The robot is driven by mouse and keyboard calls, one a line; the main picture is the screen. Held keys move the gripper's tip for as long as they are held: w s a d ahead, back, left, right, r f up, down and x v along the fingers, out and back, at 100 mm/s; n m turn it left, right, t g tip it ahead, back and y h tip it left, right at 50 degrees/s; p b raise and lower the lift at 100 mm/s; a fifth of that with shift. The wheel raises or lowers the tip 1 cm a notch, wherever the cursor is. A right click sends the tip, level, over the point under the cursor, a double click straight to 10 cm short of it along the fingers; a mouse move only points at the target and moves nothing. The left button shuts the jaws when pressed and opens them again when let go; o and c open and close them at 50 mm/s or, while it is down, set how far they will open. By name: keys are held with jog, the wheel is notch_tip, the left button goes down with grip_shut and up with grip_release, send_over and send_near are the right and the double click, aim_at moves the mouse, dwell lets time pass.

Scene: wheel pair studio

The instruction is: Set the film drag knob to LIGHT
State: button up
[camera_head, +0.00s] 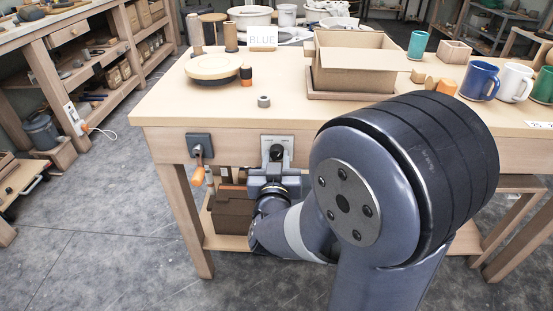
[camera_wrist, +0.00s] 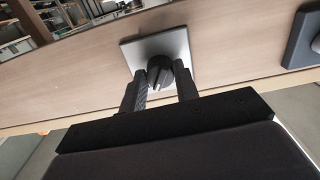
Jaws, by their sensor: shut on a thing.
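The film drag knob (camera_wrist: 159,70) is a dark round knob on a light square plate (camera_wrist: 178,42) on the table's front face. In the head view the knob (camera_head: 276,153) and its plate (camera_head: 289,143) show left of my arm. My gripper (camera_wrist: 163,78) is at the knob, with one finger on each side, shut on it. A pale pointer line shows on the knob in the wrist view. Any LIGHT marking on the plate is too small to read.
A dark plate with an orange-handled lever (camera_head: 198,173) is on the front face to the left.

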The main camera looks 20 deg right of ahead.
jog(key=n+p, duration=0.3)
jog(key=n, duration=0.4)
jog(key=shift+r, duration=0.1)
jog(key=n+p, duration=0.2)
jog(key=n, duration=0.4)
jog(key=shift+n, duration=0.3)
dwell(0.4)
jog(key=o, duration=1)
jog(key=shift+c, duration=0.2)
jog(key=v, duration=1.1)
jog(key=shift+p, duration=0.4)
jog(key=shift+w+d, duration=0.1)
